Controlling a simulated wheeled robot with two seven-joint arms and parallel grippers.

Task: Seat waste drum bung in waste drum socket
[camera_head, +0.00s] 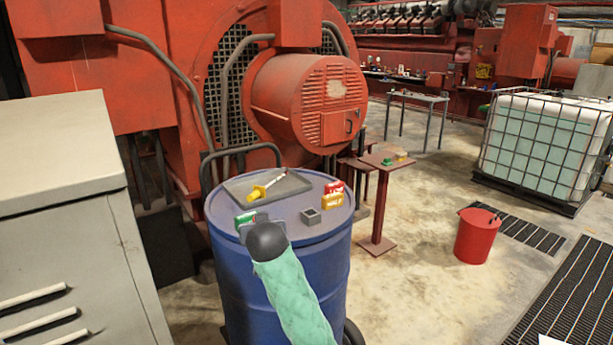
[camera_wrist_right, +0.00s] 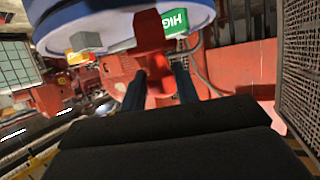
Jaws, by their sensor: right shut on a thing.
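The grey square block with a dark recess (camera_head: 311,216), which looks like the socket, stands on top of the blue drum (camera_head: 288,268). My right gripper (camera_head: 265,236) is at the drum's near left rim, left of the socket; its dark body hides its fingers and load in the head view. In the right wrist view its two dark fingers (camera_wrist_right: 160,72) are shut on a red piece with a wider end (camera_wrist_right: 150,32), apparently the bung. That piece shows near the drum (camera_wrist_right: 65,22) and a green "HIGH" box (camera_wrist_right: 175,22). My left gripper is not in view.
On the drum lie a grey tray (camera_head: 294,185) with a yellow-handled tool (camera_head: 264,187), red and yellow boxes (camera_head: 333,194) and the green box (camera_head: 245,217). A grey cabinet (camera_head: 60,200) stands at left, red machinery behind. A red bucket (camera_head: 475,237) stands on the floor at right.

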